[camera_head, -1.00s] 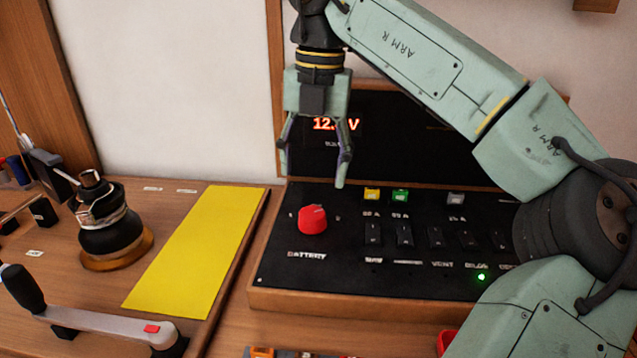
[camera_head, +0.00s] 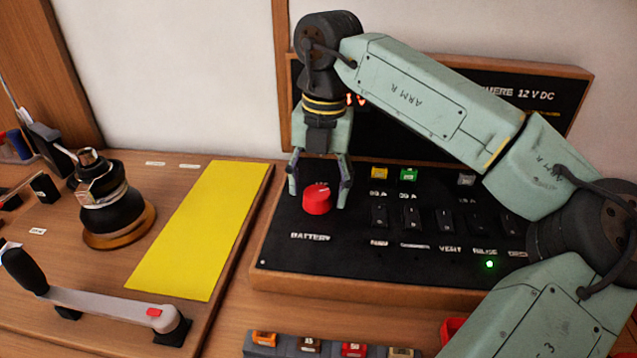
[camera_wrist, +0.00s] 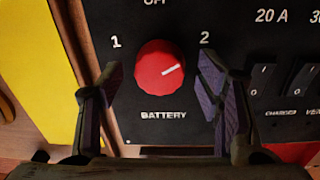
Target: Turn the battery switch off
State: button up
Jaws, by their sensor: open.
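The battery switch is a round red knob (camera_head: 317,198) on the black panel, above the printed word BATTERY. In the wrist view the red knob (camera_wrist: 159,67) has a white mark pointing to the upper right, toward the label 2; the labels 1 at left and OFF at top also show. My gripper (camera_head: 319,194) is pointed down at the knob, its fingers open on either side of it. In the wrist view my gripper (camera_wrist: 159,78) shows gaps between both fingers and the knob, with no clear contact.
Right of the knob are several black rocker switches (camera_head: 411,217) and coloured fuses (camera_head: 409,174). A green light (camera_head: 490,264) glows on the panel. A yellow mat (camera_head: 190,235), a black winch (camera_head: 110,205) and its handle (camera_head: 105,300) are at left.

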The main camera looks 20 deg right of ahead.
jog(key=shift+f, duration=0.25)
jog(key=shift+c, duration=0.6)
jog(key=c, duration=1)
jog(key=shift+c, duration=0.2)
jog(key=shift+n, duration=0.3)
jog(key=n+b, duration=0.1)
jog(key=n, duration=0.4)
jog(key=shift+w, duration=0.1)
jog(key=n, duration=0.6)
jog(key=shift+a, duration=0.1)
